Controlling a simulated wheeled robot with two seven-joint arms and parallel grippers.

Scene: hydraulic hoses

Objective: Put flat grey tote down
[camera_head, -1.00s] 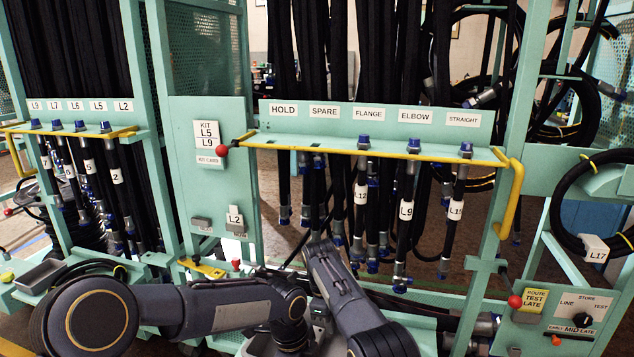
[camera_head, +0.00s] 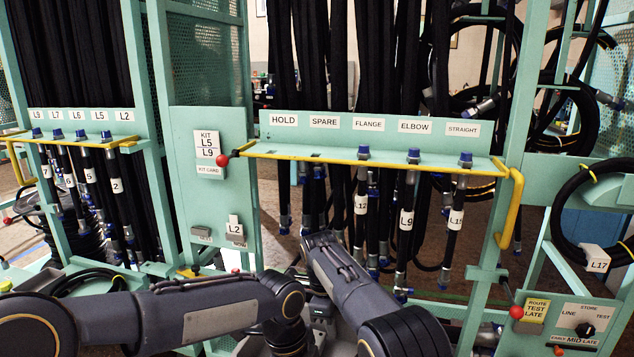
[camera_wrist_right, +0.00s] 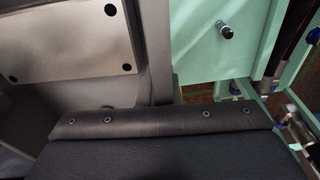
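A shallow grey tray (camera_head: 36,281), which may be the flat grey tote, shows in part at the left of the head view, behind my left arm. My left arm runs in from the left, and its wrist bends down near the lower middle. My right arm folds down beside it. The fingers of both grippers are hidden behind arm links or out of frame. In the right wrist view a dark flat panel with a riveted edge (camera_wrist_right: 150,122) fills the bottom. I cannot tell whether it is the tote or part of me, or whether anything is held.
A green hose rack stands ahead, with a yellow-edged shelf (camera_head: 375,162) and hanging labelled hoses. A kit panel (camera_head: 212,190) is left of it. A switch box (camera_head: 565,325) and a coiled hose tagged L17 (camera_head: 597,258) are at the right. Hoses hang close beyond my arms.

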